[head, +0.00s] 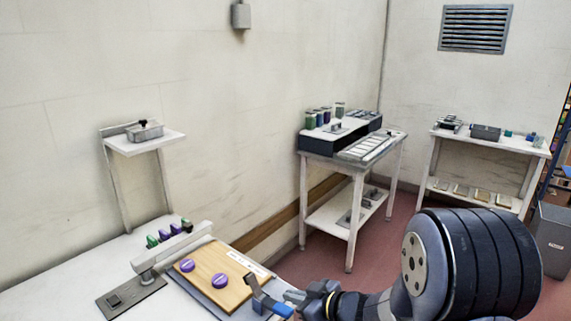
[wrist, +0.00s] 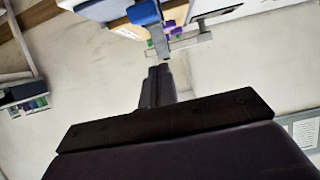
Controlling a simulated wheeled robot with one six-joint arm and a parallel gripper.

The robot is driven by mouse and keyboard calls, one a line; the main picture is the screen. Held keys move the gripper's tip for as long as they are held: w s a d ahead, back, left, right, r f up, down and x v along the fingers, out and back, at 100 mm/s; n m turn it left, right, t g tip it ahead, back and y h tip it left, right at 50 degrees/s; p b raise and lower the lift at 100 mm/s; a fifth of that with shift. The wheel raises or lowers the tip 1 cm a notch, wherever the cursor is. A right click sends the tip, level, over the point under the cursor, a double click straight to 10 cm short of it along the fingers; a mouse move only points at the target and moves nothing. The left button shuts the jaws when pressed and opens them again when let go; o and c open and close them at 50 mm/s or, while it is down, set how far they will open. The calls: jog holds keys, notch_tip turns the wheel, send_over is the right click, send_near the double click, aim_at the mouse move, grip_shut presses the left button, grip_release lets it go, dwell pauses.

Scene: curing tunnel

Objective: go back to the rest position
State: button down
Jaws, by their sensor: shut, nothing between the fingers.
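In the wrist view my gripper (wrist: 152,28) reaches up from the dark wrist body toward the top edge. The board carries two purple round pieces, one farther left (head: 187,265) and one nearer (head: 220,280). I cannot tell the exact height of the fingers above the board.
A white cart (head: 352,205), another table (head: 490,143) and a grey bin (head: 553,240) stand farther back. Reddish floor (head: 385,243) is clear between.

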aim_at(289, 311)
jog(key=f, duration=0.1)
jog(key=w+a+f+b, duration=0.1)
jog(key=f, duration=0.1)
jog(key=shift+w+a, duration=0.25)
jog(key=shift+a, duration=0.05)
jog(key=shift+s+d+f+b, duration=0.15)
jog(key=shift+s+f+b, duration=0.1)
jog(key=shift+f+b, duration=0.65)
